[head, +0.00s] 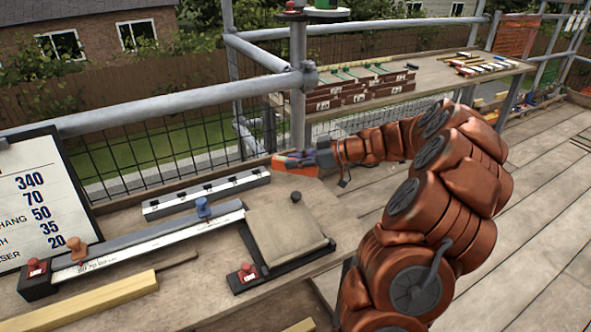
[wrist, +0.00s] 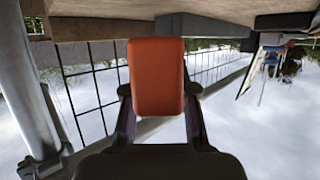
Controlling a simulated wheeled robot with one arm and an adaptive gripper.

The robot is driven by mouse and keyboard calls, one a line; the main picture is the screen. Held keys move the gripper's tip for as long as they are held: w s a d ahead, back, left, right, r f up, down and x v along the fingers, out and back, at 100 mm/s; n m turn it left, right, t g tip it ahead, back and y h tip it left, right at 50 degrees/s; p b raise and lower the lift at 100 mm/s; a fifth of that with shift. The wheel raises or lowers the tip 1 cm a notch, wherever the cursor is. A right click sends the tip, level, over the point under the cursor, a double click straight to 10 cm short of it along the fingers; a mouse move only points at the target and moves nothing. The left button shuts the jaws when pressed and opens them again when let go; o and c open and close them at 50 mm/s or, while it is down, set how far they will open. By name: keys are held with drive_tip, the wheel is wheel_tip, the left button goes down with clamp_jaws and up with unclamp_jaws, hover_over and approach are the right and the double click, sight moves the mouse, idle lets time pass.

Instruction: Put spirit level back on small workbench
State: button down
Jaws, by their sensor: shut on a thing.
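My gripper (head: 322,158) is shut on an orange block-like thing, which I take to be the spirit level (head: 292,163). It is held at the far right edge of the small workbench (head: 328,212), close to the scaffold post. In the wrist view the orange spirit level (wrist: 158,75) sits between the two fingers (wrist: 159,105), its orange face filling the gap. The wrist picture looks upside down, with a wooden surface along its top. I cannot tell whether the level touches the bench top. Much of its length is hidden.
On the workbench lie a grey bar with dark slots (head: 206,194), a long measuring jig (head: 150,243) with coloured knobs, a tan tile (head: 284,234) and a timber batten (head: 95,302). A number board (head: 42,200) stands left. Scaffold rails (head: 170,105) run behind.

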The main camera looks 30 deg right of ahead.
drive_tip(key=shift+d+f, duration=0.1)
drive_tip(key=shift+f, duration=1.35)
drive_tip(key=shift+f, duration=0.15)
drive_tip(key=c, duration=0.9)
unclamp_jaws()
drive_tip(key=shift+c, duration=0.2)
drive_tip(key=shift+r, duration=0.2)
drive_tip(key=v, duration=1.2)
drive_tip(key=shift+b, duration=0.3)
drive_tip(key=shift+s+f, duration=0.1)
drive_tip(key=shift+f, duration=0.05)
